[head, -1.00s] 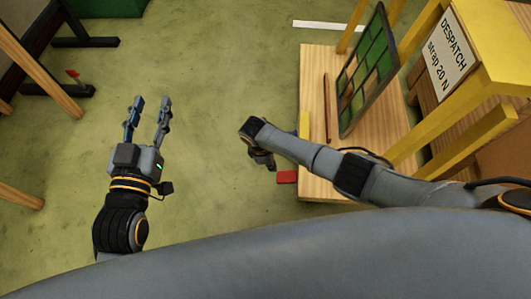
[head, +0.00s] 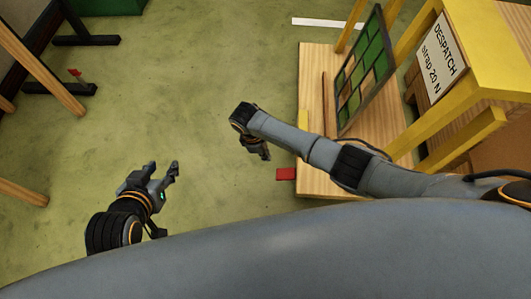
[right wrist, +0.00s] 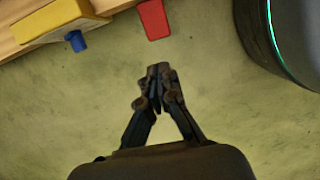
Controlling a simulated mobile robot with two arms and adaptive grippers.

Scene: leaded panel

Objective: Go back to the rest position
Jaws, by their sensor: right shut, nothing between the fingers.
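My left gripper (head: 164,166) is over the bare green floor at the lower left of the head view. Its fingers are apart with nothing between them. My right gripper (head: 263,153) hangs over the floor just left of the wooden platform, partly hidden by its own wrist. In the right wrist view its fingertips (right wrist: 158,78) meet and hold nothing. The leaded panel (head: 362,75), with green and tan panes in a dark frame, stands tilted on the wooden platform (head: 310,70), apart from both grippers.
A red block (head: 286,174) is beside the platform's left edge, close to my right gripper. A yellow piece (right wrist: 55,17) with a blue knob (right wrist: 76,41) lies at the platform edge. A yellow stand with a despatch sign (head: 442,58) is at right. The middle floor is clear.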

